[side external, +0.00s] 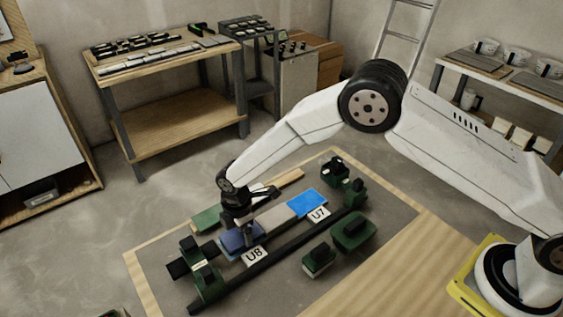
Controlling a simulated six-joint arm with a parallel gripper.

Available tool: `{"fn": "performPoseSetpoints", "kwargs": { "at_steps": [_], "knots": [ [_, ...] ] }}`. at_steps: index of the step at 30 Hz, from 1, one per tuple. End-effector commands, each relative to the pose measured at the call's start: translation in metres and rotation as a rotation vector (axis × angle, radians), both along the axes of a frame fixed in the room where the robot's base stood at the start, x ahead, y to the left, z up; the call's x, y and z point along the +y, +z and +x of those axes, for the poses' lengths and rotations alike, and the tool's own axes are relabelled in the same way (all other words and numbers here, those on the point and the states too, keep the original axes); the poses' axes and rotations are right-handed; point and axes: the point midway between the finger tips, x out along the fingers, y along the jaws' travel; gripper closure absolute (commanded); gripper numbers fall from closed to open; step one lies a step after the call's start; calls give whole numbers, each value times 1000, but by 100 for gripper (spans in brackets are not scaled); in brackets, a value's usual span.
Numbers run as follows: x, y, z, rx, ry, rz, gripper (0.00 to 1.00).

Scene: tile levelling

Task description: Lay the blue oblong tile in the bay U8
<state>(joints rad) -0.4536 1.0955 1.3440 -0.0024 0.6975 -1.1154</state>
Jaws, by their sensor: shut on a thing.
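A dark blue oblong tile (229,244) is at the bay by the U8 label (255,256), under my gripper (247,236). My gripper points down and is shut on this tile, covering part of it. I cannot tell whether the tile rests flat in the bay or is slightly above it. A bright blue tile (307,203) lies by the U7 label (318,215). A pale grey-beige tile (274,219) lies between the two blue tiles.
A long dark rail (290,243) runs along the near side of the row. A green-and-black clamp-like block (197,259) stands at its left end. Green blocks (352,232) stand in front at the right. A green flat piece (206,218) lies behind.

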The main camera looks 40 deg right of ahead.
Motion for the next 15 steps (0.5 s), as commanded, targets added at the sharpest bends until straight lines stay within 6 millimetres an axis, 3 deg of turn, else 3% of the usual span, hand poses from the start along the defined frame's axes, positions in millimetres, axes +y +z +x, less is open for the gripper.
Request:
{"fn": "performPoseSetpoints", "kwargs": {
  "at_steps": [15],
  "knots": [
    [0,-3,0,-1,0,1,45]
  ]
}}
